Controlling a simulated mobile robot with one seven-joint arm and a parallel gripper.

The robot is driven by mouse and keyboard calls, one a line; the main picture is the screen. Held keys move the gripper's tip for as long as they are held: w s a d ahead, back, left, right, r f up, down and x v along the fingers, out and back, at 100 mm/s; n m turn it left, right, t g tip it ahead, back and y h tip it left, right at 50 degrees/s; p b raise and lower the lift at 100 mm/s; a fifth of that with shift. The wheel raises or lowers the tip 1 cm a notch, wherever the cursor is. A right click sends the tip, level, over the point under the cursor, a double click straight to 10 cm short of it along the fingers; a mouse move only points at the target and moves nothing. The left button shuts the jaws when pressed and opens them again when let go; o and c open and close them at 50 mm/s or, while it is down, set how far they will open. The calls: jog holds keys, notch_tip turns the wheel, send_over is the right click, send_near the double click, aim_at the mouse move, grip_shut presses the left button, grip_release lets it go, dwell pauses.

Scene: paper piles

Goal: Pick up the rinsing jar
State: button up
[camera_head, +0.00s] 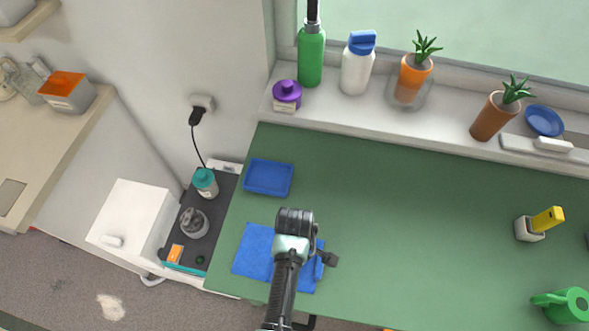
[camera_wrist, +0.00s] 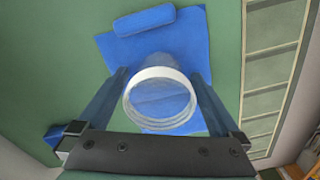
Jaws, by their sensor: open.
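In the wrist view a clear jar with a white rim (camera_wrist: 160,98), which looks like the rinsing jar, stands on a blue cloth (camera_wrist: 190,40). My gripper (camera_wrist: 159,74) is open, with one finger on each side of the jar. I cannot tell whether the fingers touch it. In the head view the blue cloth (camera_head: 254,250) lies at the table's near left, and my arm hides the jar and the fingertips there.
A blue roll (camera_wrist: 145,22) lies on the cloth beyond the jar. A blue tray (camera_head: 268,178) is behind the cloth on the green table (camera_head: 400,220). A yellow object in a holder (camera_head: 530,231) and green watering can (camera_head: 567,305) stand right. The table's middle is clear.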

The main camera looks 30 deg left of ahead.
jog(key=c, duration=1.4)
jog(key=shift+r, duration=0.1)
